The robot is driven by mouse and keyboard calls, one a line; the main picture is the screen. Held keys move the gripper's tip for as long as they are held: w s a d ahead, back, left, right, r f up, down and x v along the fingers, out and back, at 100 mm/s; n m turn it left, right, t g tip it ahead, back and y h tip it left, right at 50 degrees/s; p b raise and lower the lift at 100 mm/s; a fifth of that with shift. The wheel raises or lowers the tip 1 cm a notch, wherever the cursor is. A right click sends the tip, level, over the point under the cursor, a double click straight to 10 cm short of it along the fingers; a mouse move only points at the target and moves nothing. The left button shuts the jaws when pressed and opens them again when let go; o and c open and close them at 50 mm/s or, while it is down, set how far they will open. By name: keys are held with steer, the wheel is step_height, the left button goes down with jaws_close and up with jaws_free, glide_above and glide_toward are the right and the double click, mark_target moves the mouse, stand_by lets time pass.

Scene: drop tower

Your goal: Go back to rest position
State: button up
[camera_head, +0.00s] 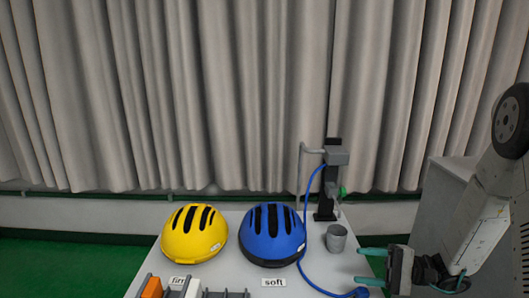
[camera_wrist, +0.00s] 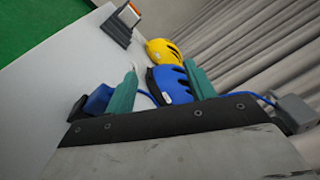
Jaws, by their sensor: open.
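My gripper (camera_head: 362,266) is at the right of the table in the head view, its two green fingers apart and pointing left. In the wrist view my gripper (camera_wrist: 161,70) shows open with nothing held between its fingers. The blue helmet (camera_head: 271,235) sits on the table to the left of the gripper, behind the label "soft". The yellow helmet (camera_head: 194,233) sits left of it, near a label partly hidden. In the wrist view the blue helmet (camera_wrist: 172,88) and the yellow helmet (camera_wrist: 160,52) lie beyond the fingers.
A grey cup (camera_head: 336,238) stands behind the gripper. A dark stand (camera_head: 328,180) with a grey head and blue cable (camera_head: 303,240) rises at the table's back right. A rack with an orange block (camera_head: 152,288) is at front left. Grey curtains hang behind the table (camera_head: 232,270).

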steer(key=s+r+n+h, duration=0.3)
steer(key=s+r+h, duration=0.6)
steer(key=s, duration=0.3)
steer(key=s+d+r+n+g+h, duration=0.1)
steer(key=s+r+n+h, duration=0.2)
steer(key=s+r+h, duration=0.5)
steer(key=shift+s+r+n+h, duration=0.4)
steer(key=shift+s+h, duration=0.2)
steer(key=shift+s, duration=1.65)
